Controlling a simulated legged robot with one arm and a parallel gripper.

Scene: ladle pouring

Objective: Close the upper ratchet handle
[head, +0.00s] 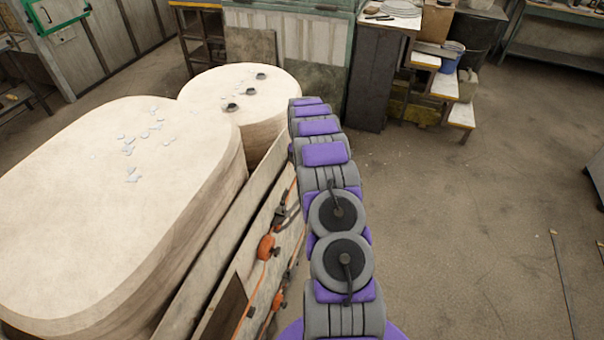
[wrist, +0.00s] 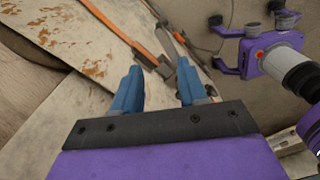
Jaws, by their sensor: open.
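In the wrist view, my gripper (wrist: 157,70) is open, its two blue fingers apart and nothing held between them. An orange bar or strap (wrist: 118,27) runs down from the top towards the gap between the fingers. It ends by a dark metal ratchet part (wrist: 164,69) just beyond the fingertips; contact cannot be told. In the head view, orange-and-dark ratchet fittings sit on the side panel: an upper one (head: 266,247) and a lower one (head: 279,300). Whether the upper handle is open or folded is unclear. My arm hides the gripper there.
Two large pale rounded blocks (head: 90,215) and (head: 262,80) stand left of my arm, with a slanted board (head: 225,250) along their side. The concrete floor (head: 470,240) at right is mostly clear. Cabinets and small steps (head: 440,87) stand at the back.

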